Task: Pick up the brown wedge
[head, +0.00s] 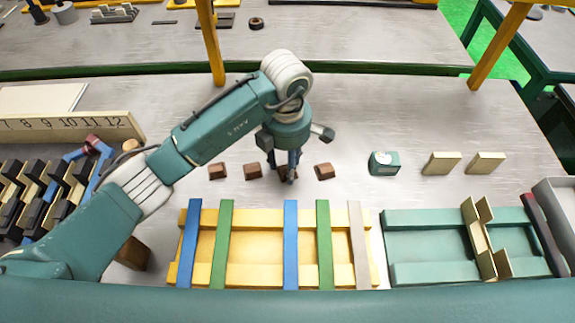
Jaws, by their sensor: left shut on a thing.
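Several brown wedges stand in a row on the grey table. Two are left of my left gripper, a far-left wedge (217,171) and a nearer wedge (252,171); another wedge (324,171) is to its right. My left gripper (289,175) points down into this row and is shut on a brown wedge (282,172). The fingers hide most of that wedge, and I cannot tell whether it touches the table. My right gripper is not in view.
A yellow frame (260,212) with blue and green bars lies in front, beside a green frame (428,217). A green block (384,163) and two tan blocks (441,163) are to the right. A yellow post (211,45) rises behind my left arm. A numbered rack (66,125) stands left.

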